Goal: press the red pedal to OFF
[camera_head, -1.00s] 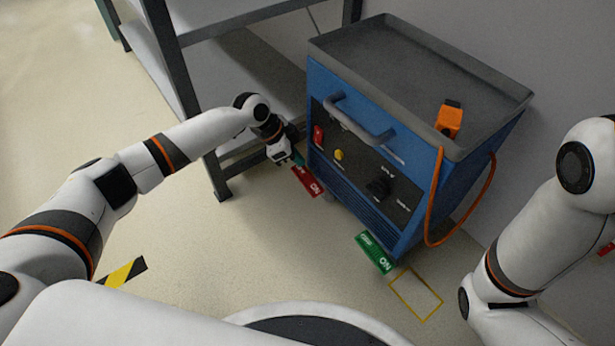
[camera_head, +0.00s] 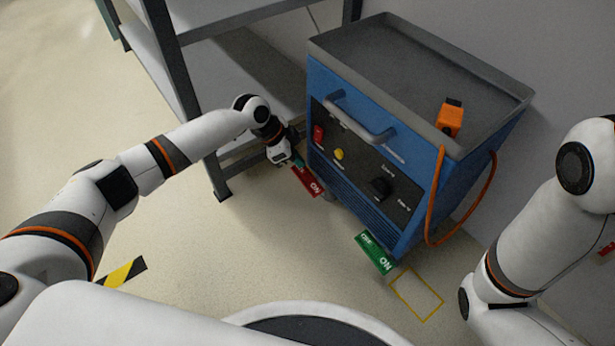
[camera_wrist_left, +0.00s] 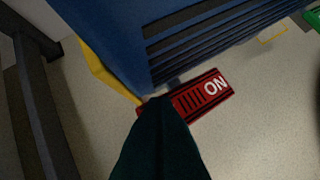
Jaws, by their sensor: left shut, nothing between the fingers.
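The red pedal (camera_head: 307,181) sticks out near the floor at the left front foot of the blue cart (camera_head: 345,150). Its ON end shows in both views. In the left wrist view the red pedal (camera_wrist_left: 203,96) reads ON at its right end, and its left end is hidden behind my fingers. My left gripper (camera_head: 298,162) is shut and empty, at the pedal's far end; the left wrist view shows its dark fingers (camera_wrist_left: 160,110) over that end. I cannot tell whether they touch it. My right gripper is out of view; only the arm shows at the right.
A green pedal (camera_head: 374,253), with OFF and ON ends, sits at the cart's right front. A grey shelf (camera_head: 190,100) stands close on the left of my left gripper. A yellow floor outline (camera_head: 432,312) lies at the right. The floor in front is clear.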

